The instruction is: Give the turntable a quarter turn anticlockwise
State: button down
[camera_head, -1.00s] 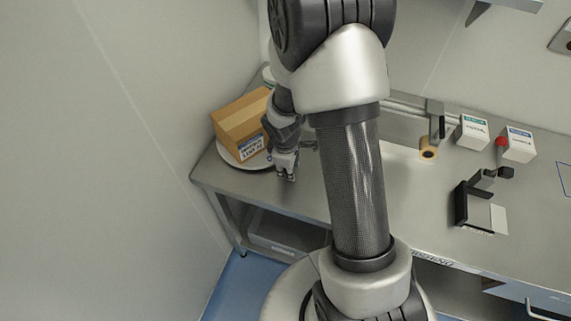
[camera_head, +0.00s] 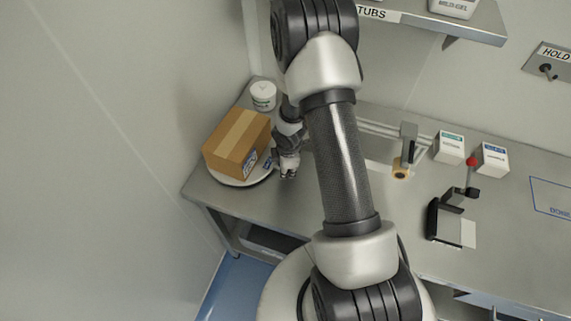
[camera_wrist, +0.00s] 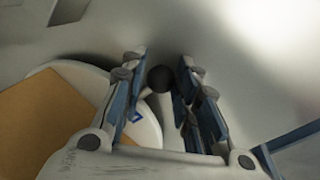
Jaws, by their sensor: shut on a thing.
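The turntable (camera_head: 228,180) is a round white disc at the left end of the steel bench. A brown cardboard box (camera_head: 232,146) with a tape strip sits on it, its labelled side facing right. In the wrist view the disc (camera_wrist: 151,130) and part of the box (camera_wrist: 50,120) show at the left. My gripper (camera_head: 288,170) is low at the disc's right side. In the wrist view my gripper (camera_wrist: 160,74) has its fingers either side of a dark round knob (camera_wrist: 160,79) beside the disc's rim. How the knob joins the disc is hard to see.
A white tub (camera_head: 262,95) stands behind the box near the wall. To the right are a tape roll (camera_head: 401,172), two small white boxes (camera_head: 449,147) and a black device with a red knob (camera_head: 471,162). A shelf (camera_head: 470,32) hangs above. The bench front is clear.

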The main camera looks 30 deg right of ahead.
jog(key=shift+w+d+r+n+p, duration=0.1)
jog(key=shift+w+d+n+p, duration=0.15)
jog(key=shift+w+n+p, duration=0.25)
dwell(0.3)
jog(key=c, duration=1.3)
grip_release()
jog(key=shift+s, duration=0.1)
